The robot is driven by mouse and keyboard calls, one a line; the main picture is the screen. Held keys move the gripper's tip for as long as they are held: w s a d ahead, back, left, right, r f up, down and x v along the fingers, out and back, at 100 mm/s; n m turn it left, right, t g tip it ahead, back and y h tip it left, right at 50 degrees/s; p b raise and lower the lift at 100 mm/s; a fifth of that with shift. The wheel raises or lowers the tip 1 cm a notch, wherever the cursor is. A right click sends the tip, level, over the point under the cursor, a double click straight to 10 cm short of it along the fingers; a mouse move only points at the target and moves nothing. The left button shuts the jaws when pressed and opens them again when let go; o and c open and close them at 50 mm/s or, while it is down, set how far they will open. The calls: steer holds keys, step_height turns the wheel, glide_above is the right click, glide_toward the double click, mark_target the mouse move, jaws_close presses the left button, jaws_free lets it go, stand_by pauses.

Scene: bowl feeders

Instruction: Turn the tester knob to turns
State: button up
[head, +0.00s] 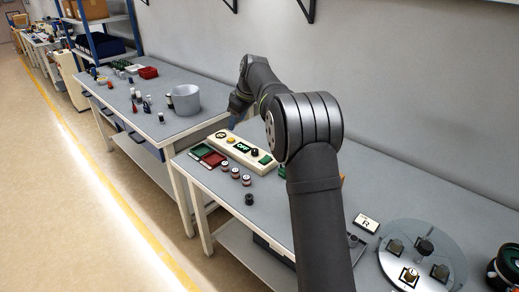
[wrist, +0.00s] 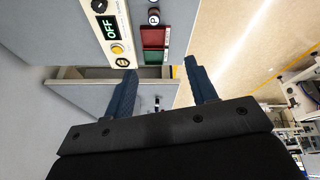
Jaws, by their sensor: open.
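The tester (head: 272,166) is a long cream box on the near bench, with a green display reading OFF (head: 243,147), a yellow button (head: 231,140) and a black knob (head: 254,153). In the wrist view, the tester (wrist: 121,17) is at the upper left, with the OFF display (wrist: 109,28), the yellow button (wrist: 117,49) and part of the black knob (wrist: 99,5) at the top edge. My gripper (wrist: 161,70) is open and empty, its fingers apart beyond the button end, not touching the knob. In the head view my arm partly hides the gripper.
A green tray (head: 200,150) and red tray (head: 213,159) lie beside the tester. Several small capped pieces (head: 235,173) stand in front. A round plate with fixtures (head: 424,262) is at the right.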

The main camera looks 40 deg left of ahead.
step_height(320, 180, down, 4)
steer(key=f+g+y, duration=0.1)
steer(key=g+y, duration=0.1)
steer(key=m+t+y, duration=0.5)
steer(key=y, duration=0.2)
glide_toward(255, 150)
steer(key=x, duration=1)
steer(key=shift+a+f, duration=0.15)
steer(key=shift+m, duration=0.3)
steer(key=c, duration=1)
